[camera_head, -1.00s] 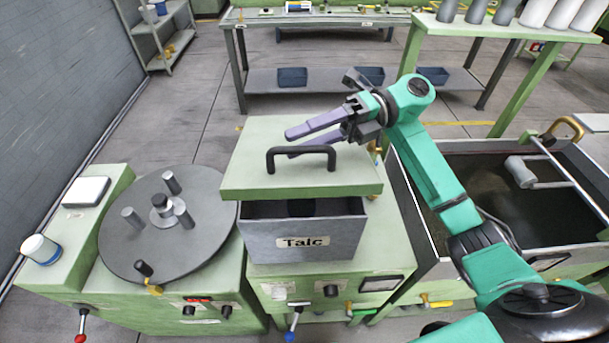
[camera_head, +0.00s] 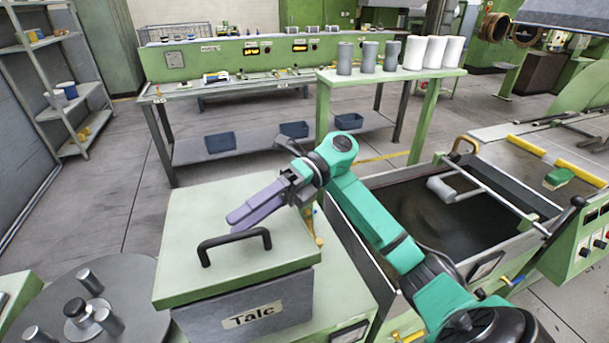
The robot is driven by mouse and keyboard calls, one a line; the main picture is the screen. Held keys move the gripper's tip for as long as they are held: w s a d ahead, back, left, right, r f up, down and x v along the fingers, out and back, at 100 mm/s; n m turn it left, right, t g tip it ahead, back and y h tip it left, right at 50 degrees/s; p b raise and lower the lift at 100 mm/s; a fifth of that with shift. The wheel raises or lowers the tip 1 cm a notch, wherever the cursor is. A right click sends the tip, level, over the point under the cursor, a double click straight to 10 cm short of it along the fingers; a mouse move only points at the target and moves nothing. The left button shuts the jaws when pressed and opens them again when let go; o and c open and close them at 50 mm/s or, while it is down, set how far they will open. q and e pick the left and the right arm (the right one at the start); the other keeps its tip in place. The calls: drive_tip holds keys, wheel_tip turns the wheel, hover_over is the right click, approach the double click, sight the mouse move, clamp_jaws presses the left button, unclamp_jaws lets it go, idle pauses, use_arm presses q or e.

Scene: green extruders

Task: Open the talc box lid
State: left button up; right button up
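The talc box (camera_head: 295,308) is a grey box with a "Talc" label on its front, at the lower middle. Its green lid (camera_head: 190,238) lies over the top, with no gap showing along the front. A black bar handle (camera_head: 236,241) stands on the lid near its front edge. My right gripper (camera_head: 234,221) has purple fingers that point left, over the lid and just behind the handle. The fingers look close together; I cannot tell whether they touch each other or the handle. The box's inside is hidden. My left gripper is out of view.
A dark round plate (camera_head: 45,310) with grey posts is at the lower left. An open vat (camera_head: 420,215) with a metal bar lies right of my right arm. A green table (camera_head: 390,77) with grey and white cylinders stands behind.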

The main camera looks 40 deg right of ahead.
sight(280, 227)
drive_tip(key=shift+w+d+r+b, duration=0.1)
drive_tip(key=shift+d+r+b, duration=0.1)
drive_tip(key=shift+d, duration=0.8)
drive_tip(key=shift+w+d+r+b, duration=0.1)
drive_tip(key=shift+d+r+b, duration=0.05)
drive_tip(key=shift+d, duration=0.8)
drive_tip(key=shift+w+d+r+b, duration=0.1)
drive_tip(key=shift+d+r+b, duration=0.1)
drive_tip(key=shift+d, duration=0.8)
drive_tip(key=shift+w+d+r, duration=0.1)
drive_tip(key=shift+d, duration=0.65)
drive_tip(key=shift+w+d+r, duration=0.1)
drive_tip(key=shift+d, duration=0.6)
drive_tip(key=d, duration=0.3)
drive_tip(key=d+r, duration=0.1)
drive_tip(key=d, duration=0.1)
drive_tip(key=shift+w+d, duration=0.2)
drive_tip(key=shift+w, duration=0.1)
